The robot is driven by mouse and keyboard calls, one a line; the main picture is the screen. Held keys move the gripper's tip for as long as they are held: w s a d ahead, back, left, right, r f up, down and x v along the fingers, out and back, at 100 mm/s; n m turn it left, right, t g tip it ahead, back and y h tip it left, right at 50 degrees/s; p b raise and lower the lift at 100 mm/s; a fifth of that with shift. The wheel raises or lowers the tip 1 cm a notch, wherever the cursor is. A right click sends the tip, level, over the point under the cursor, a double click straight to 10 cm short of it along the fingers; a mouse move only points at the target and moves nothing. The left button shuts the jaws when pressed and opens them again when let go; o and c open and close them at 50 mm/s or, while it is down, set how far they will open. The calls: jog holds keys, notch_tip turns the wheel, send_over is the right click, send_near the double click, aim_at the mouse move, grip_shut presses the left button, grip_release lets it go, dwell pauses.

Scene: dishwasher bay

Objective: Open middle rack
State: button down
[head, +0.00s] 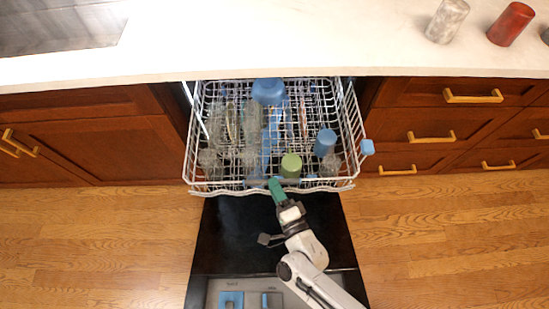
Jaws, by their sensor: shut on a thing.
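The middle rack (191,143) is a white wire rack pulled out from the dishwasher under the counter. It holds a blue bowl (268,91), a blue cup (325,142), a green cup (291,166) and several clear glasses. My gripper (276,186) is at the rack's front edge, just left of the green cup, and is shut on the rack's front rim. Its fingertips are small and the exact grip is hard to see.
The open black dishwasher door (232,237) lies below the rack. Wooden drawers (420,130) and a cabinet (90,140) flank the bay. A grey cup (447,20) and a red cup (511,24) stand on the white counter (300,40). Wood floor on both sides is clear.

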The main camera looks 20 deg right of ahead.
jog(key=s+a, duration=0.4)
jog(key=s, duration=0.9)
jog(key=shift+s+a, duration=0.2)
jog(key=c, duration=0.9)
grip_release()
jog(key=s, duration=0.3)
jog(key=s+b, duration=0.1)
jog(key=s, duration=0.3)
jog(key=s+d, duration=0.1)
jog(key=s, duration=0.2)
jog(key=shift+s+b, duration=0.35)
jog(key=shift+s, duration=0.05)
